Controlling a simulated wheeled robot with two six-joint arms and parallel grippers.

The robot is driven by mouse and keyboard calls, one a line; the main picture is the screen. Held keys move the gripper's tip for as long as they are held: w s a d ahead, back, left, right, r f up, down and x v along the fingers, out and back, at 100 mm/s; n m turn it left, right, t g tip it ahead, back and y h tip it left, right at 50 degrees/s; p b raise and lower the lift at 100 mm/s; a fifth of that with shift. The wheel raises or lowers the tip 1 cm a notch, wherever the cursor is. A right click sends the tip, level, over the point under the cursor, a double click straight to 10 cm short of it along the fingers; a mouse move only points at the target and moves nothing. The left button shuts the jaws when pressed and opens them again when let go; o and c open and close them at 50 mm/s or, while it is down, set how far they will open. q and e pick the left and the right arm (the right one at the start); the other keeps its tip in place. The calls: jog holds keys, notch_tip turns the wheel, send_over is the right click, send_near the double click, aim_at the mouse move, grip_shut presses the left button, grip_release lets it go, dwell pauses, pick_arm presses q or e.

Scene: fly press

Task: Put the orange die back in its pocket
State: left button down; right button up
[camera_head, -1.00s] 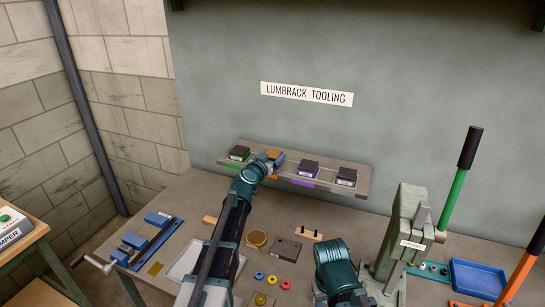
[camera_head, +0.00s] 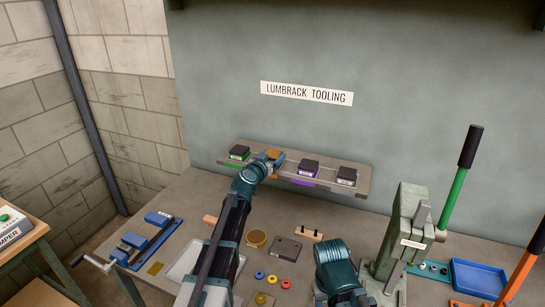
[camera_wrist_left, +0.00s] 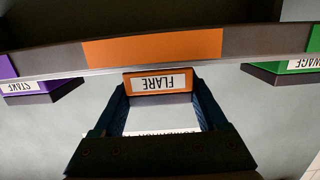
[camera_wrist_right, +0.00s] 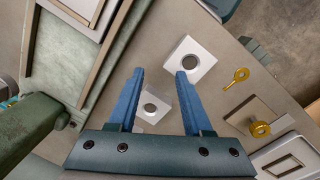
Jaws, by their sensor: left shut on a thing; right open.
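The orange die labelled FLARE (camera_wrist_left: 160,82) is between the fingers of my left gripper (camera_head: 272,156), which is shut on it. In the left wrist view its label appears upside down. It is at the orange strip (camera_wrist_left: 152,48) on the shelf's front edge, between the purple die (camera_wrist_left: 40,90) and the green die (camera_wrist_left: 290,72). In the head view its brown top (camera_head: 275,153) shows just past the gripper. I cannot tell whether it rests in its pocket. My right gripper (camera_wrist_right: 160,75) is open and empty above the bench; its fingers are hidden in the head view.

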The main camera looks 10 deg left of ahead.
pick_arm(q)
jog(key=shift+f+b, duration=0.35)
pick_arm(e)
jog(key=shift+f, duration=0.4)
dwell(0.3)
dwell(0.6)
pick_arm(q)
grip_release()
jog(key=p+v, duration=0.2)
jog(key=v, duration=1.2)
pick_arm(e)
notch_tip(320, 180, up, 2)
jog(key=shift+r, duration=0.1)
